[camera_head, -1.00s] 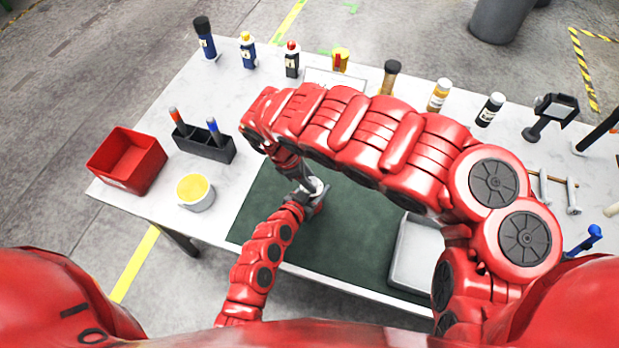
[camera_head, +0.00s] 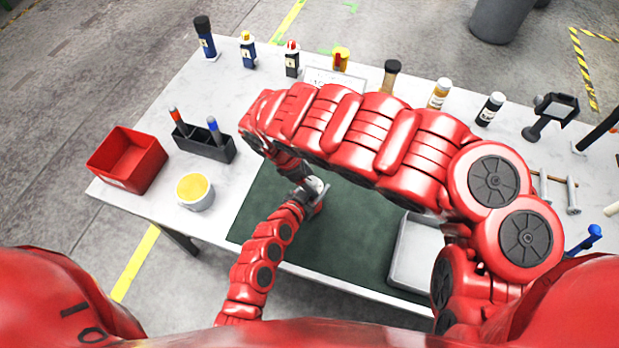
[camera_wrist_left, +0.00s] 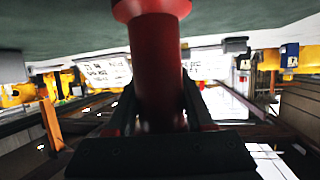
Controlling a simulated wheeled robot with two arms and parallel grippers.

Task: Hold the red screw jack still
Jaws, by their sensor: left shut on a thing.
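The red screw jack (camera_head: 319,205) stands on the dark green mat (camera_head: 345,235), mostly hidden by my arms in the head view. Its pale top (camera_head: 315,185) shows beside the grippers. In the left wrist view its red round body (camera_wrist_left: 157,70) is upright in the picture between my left fingers (camera_wrist_left: 157,115). My left gripper (camera_head: 306,203) is shut on this body from the near left side. My right gripper (camera_head: 303,183) points down at the jack's top; its fingers are too small and covered to tell whether they are open or shut.
A red bin (camera_head: 128,160), a yellow-topped tub (camera_head: 195,192) and a black marker holder (camera_head: 204,146) stand at the left. Several bottles line the back edge. A grey tray (camera_head: 415,255) lies at the mat's right. My right arm covers the middle of the table.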

